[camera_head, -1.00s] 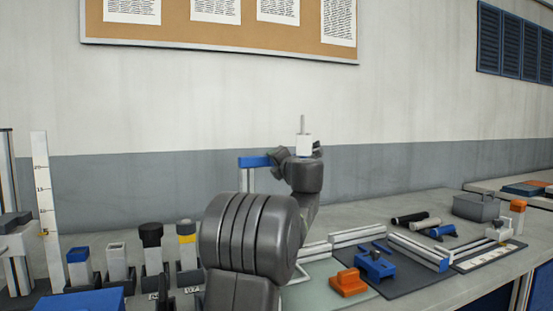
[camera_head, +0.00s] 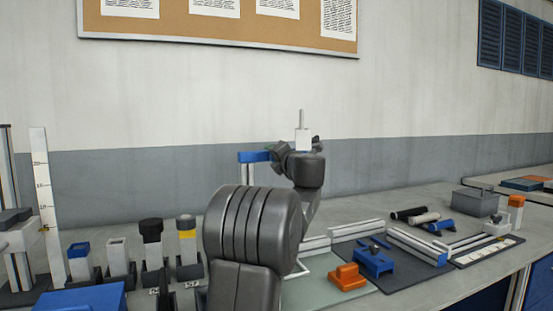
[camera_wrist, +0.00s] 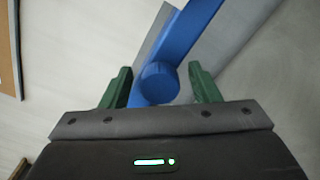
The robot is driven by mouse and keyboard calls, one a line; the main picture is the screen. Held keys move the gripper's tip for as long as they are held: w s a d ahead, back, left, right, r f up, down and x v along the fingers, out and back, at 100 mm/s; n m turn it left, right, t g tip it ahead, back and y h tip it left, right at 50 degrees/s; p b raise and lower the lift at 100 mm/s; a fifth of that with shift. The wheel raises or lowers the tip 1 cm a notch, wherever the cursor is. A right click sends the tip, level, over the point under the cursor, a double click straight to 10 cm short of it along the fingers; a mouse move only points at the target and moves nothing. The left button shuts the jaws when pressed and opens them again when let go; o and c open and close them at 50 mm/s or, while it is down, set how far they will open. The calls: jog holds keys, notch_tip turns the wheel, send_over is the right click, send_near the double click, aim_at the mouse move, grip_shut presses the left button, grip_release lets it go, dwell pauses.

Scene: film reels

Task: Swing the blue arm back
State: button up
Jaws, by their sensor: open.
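The blue arm (camera_head: 254,156) shows in the head view as a level bar reaching left from behind my gripper (camera_head: 281,152). In the wrist view the blue arm (camera_wrist: 190,30) runs up to the right, and a round blue knob (camera_wrist: 160,84) stands on its near end. My gripper's green fingers (camera_wrist: 160,70) are open, one on each side of the knob, with visible gaps. The head view hides the fingertips and most of the arm's right part behind my wrist.
An orange block (camera_head: 347,278) and a blue fixture (camera_head: 374,262) sit on the bench at right. White rails (camera_head: 417,247) stand beside them. Several grey holders, one with a blue-rimmed block (camera_head: 79,262), line the left. The grey wall is close behind.

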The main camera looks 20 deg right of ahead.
jog(key=s, duration=1.3)
jog(key=shift+s+d+p, duration=0.3)
jog(key=shift+s+d, duration=0.05)
jog(key=shift+s, duration=0.05)
jog(key=w, duration=1.3)
jog(key=shift+w+a+b, duration=0.35)
jog(key=shift+w, duration=0.05)
